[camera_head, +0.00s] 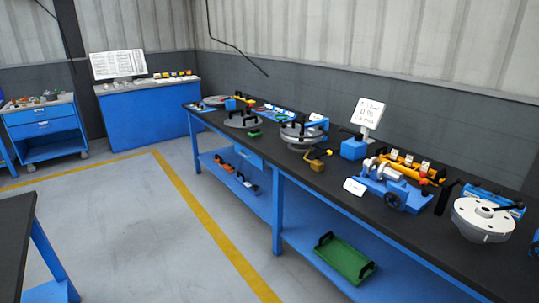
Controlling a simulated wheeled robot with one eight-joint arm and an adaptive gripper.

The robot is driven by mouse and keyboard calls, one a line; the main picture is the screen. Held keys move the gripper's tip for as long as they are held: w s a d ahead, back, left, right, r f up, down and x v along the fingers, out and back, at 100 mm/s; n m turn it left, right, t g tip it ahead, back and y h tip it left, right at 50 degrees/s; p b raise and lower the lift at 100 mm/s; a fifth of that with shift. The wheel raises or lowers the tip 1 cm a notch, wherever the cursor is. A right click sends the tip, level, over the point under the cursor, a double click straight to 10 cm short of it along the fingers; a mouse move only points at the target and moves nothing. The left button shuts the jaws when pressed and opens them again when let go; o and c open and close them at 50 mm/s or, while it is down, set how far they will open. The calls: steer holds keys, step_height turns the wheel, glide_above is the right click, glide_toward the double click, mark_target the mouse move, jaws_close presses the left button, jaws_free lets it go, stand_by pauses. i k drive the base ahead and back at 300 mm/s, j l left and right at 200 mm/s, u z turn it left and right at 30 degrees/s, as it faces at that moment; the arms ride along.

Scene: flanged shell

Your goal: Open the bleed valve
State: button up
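I cannot tell for sure which part is the bleed valve; nothing at this distance shows clearly as one. A blue-based fixture (376,188) with a silver cylinder and a dark handwheel (394,201) stands on the long black-topped bench. A yellow-orange bar (404,168) with white tags and a small red part lies just behind it. A round silver flanged part (482,218) stands at the bench's right end. Another silver flanged part with black handles (302,134) stands near the bench's middle. My gripper is not in view.
The long bench (450,248) runs along the wall. A green tray (345,259) sits on its lower shelf. A display (368,113) stands behind a blue box. A blue cabinet (152,117) and drawer cart (46,130) stand at the back. The grey floor (130,220) is clear.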

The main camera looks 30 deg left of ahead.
mark_target(328, 153)
steer(key=u, duration=0.95)
steer(key=i, duration=0.6)
steer(key=i+l+u, duration=0.1)
steer(key=i, duration=0.5)
steer(key=i+l, duration=0.15)
steer(key=i, duration=0.45)
steer(key=i+l+u, duration=0.1)
steer(key=i, duration=0.5)
